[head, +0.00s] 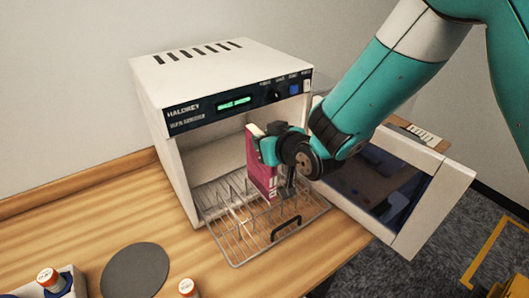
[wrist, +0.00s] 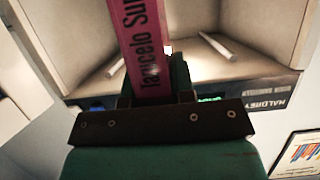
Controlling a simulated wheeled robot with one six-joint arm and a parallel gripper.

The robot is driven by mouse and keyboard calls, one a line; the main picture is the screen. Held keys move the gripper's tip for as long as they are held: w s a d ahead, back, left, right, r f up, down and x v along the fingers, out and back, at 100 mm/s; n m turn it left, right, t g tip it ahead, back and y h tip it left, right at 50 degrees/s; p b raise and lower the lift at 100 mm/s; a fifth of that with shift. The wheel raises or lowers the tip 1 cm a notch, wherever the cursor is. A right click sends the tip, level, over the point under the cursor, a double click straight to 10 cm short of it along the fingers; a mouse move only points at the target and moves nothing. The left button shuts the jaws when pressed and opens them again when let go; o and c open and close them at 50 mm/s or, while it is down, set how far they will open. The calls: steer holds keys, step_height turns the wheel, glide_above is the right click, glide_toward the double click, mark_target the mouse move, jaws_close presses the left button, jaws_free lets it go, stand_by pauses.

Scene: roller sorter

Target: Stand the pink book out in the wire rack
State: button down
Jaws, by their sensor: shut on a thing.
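The pink book (head: 262,171) is upright in the head view, above the wire rack and in front of the machine's opening. My gripper (head: 270,147) is shut on its upper part. In the wrist view the pink spine (wrist: 144,45) with dark lettering runs up from between my gripper's jaws (wrist: 160,90). The wire rack (head: 233,255) is pulled out of the white machine, with several upright wire dividers and a dark handle at its front. I cannot tell whether the book's lower edge touches the rack.
The white machine (head: 222,80) stands on a wooden table (head: 140,215), its door (head: 430,205) swung open at the right. A dark round mat (head: 136,270) lies at the front left, near a tray of bottles (head: 55,284) and another bottle (head: 187,288).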

step_height(320, 180, down, 6)
steer(key=p, duration=0.1)
steer(key=shift+s+f+p, duration=0.15)
steer(key=shift+f+p, duration=0.05)
steer(key=shift+p, duration=0.2)
steer(key=shift+d, duration=0.1)
steer(key=shift+f, duration=0.15)
steer(key=c, duration=1)
jaws_free()
steer(key=shift+o, duration=0.2)
steer(key=s+d+r+g+h+b, duration=0.1)
steer(key=s+d+r+g, duration=0.2)
steer(key=s, duration=0.6)
steer(key=s+d+r+g+h+b, duration=0.1)
steer(key=s+d+r+g+b, duration=0.1)
steer(key=s+d+r+g, duration=0.2)
steer(key=s+d+r+g+h+b, duration=0.1)
steer(key=s+d+r+g, duration=0.3)
steer(key=s, duration=1.1)
steer(key=d+r+b, duration=0.1)
steer(key=d+r, duration=0.2)
steer(key=r, duration=0.1)
steer(key=shift+s+d, duration=0.15)
steer(key=shift+d, duration=0.25)
